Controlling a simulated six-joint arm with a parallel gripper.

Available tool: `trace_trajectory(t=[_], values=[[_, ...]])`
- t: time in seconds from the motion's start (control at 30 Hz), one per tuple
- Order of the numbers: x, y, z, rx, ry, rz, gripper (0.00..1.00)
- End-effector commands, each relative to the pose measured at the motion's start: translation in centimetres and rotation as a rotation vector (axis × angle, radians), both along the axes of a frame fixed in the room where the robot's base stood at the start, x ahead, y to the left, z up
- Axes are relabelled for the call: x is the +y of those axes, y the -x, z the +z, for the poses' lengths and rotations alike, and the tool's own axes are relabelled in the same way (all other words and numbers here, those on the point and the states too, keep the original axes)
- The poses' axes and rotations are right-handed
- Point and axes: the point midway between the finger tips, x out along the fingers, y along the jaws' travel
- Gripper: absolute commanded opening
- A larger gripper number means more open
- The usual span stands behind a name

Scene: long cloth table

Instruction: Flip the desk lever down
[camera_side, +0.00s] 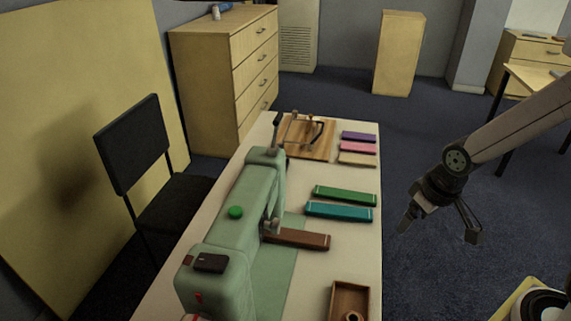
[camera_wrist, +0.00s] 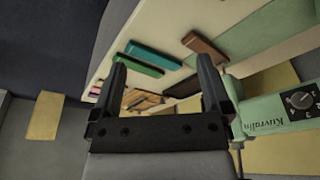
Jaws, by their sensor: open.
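An upright lever (camera_side: 276,133) with a dark handle stands at the far end of the green sewing machine (camera_side: 236,230), beside a wooden board. It looks raised; whether its base is fixed to the table or the machine I cannot tell. My gripper (camera_side: 440,230) is open and empty, in the air off the right edge of the table, well apart from the lever. In the wrist view my gripper (camera_wrist: 162,66) has its two fingers spread, with the table behind them. I cannot make out the lever there; the machine (camera_wrist: 275,108) shows at the right with its dial.
The wooden board (camera_side: 309,151) bears a metal frame. Purple, pink and tan pieces, green (camera_side: 345,195) and teal (camera_side: 340,211) bars and a brown bar (camera_side: 298,239) lie along the table's right side. An open wooden box (camera_side: 348,289) sits nearest. A black chair (camera_side: 135,150) stands left.

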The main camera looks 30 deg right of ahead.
Motion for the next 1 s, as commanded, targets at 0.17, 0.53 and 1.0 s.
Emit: trace_trajectory(t=[0.17, 0.53, 1.0], values=[[0.0, -0.3, 0.1, 0.0, 0.0, 0.003, 0.4], [0.8, -4.5, 2.1, -0.006, 0.002, 0.055, 0.0], [3.3, -13.2, 7.3, -0.014, -0.001, 0.188, 0.0]])
